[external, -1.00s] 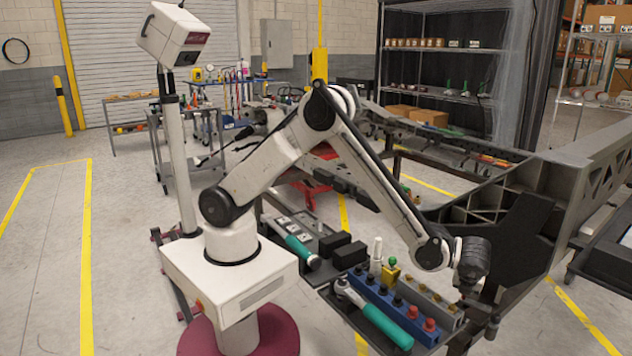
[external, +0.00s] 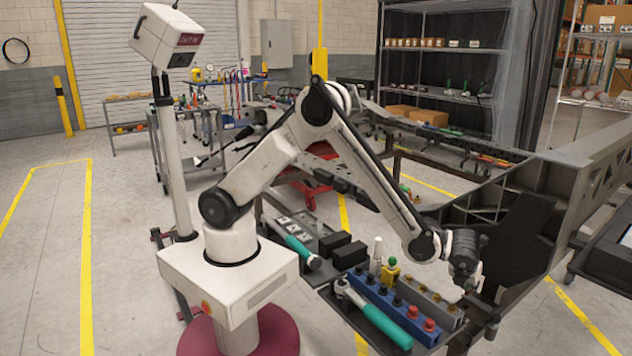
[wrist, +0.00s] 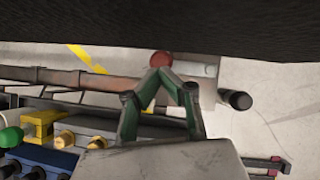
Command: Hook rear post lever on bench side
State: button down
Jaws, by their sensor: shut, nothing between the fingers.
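My gripper (wrist: 160,76) is shut, its two green fingers meeting at the tips with nothing between them. In the external view the wrist end (external: 466,254) hangs at the right end of the tool tray, beside the dark chassis frame (external: 525,235). A round red knob (wrist: 161,59) shows just beyond the fingertips in the wrist view; I cannot tell whether they touch it. A black-ended rod (wrist: 238,100) sticks out to the right of the fingers. I cannot tell which part is the rear post lever. A dark surface fills the top of the wrist view.
The tray below my arm holds a blue block with knobs (external: 372,288), a yellow block with a green ball (external: 390,272), and a teal-handled tool (external: 382,322). Black blocks (external: 350,255) stand farther left. Open floor (external: 130,270) lies at the left.

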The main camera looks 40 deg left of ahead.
jog(key=s+a+f+p+v, duration=0.1)
jog(key=p+v, duration=0.2)
jog(key=v, duration=1)
jog(key=shift+s, duration=0.4)
